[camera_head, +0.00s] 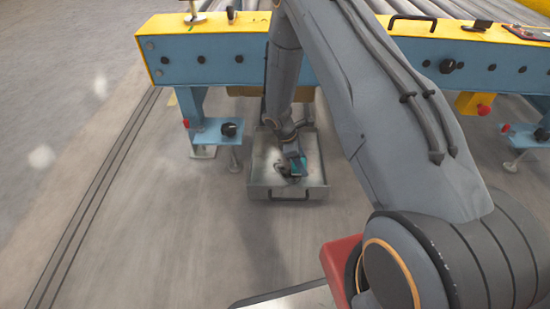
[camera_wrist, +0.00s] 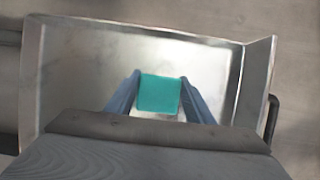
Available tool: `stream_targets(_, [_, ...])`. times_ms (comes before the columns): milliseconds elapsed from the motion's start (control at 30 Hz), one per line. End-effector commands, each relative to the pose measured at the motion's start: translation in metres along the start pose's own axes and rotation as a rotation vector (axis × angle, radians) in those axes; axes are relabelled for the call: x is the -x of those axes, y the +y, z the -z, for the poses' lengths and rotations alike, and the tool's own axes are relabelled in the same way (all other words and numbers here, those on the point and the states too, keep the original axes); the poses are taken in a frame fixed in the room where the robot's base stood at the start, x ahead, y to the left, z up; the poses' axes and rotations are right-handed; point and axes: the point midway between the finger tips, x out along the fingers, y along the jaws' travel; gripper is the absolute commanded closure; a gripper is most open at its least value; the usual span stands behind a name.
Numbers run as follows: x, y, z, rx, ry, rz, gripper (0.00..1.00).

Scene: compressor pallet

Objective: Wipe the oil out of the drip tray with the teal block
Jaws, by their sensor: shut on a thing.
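The drip tray (camera_head: 262,182) is a shallow grey metal tray on the floor under the blue conveyor frame, with a dark handle on its near side. It fills much of the wrist view (camera_wrist: 80,75). My gripper (camera_head: 296,170) reaches down into the tray. In the wrist view its two fingers (camera_wrist: 159,98) are shut on the teal block (camera_wrist: 159,92), one on each side. The block also shows as a small teal patch in the head view (camera_head: 300,162). I cannot tell whether it touches the tray floor. A dark patch lies by the gripper in the head view; no clear oil shows in the wrist view.
The conveyor frame (camera_head: 205,70), blue with a yellow top edge, spans above the tray. Its legs (camera_head: 193,115) stand left and right, with a black knob (camera_head: 229,130) on the left bracket. The floor (camera_head: 160,220) in front and to the left is clear.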

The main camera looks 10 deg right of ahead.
Motion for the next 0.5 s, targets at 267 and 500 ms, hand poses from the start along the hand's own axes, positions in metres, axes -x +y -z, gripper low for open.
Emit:
stream_targets(267, [0.031,-0.001,-0.013,0.001,0.001,0.000,0.73])
stream_targets(500, [0.051,-0.001,-0.021,0.000,0.000,-0.001,0.73])
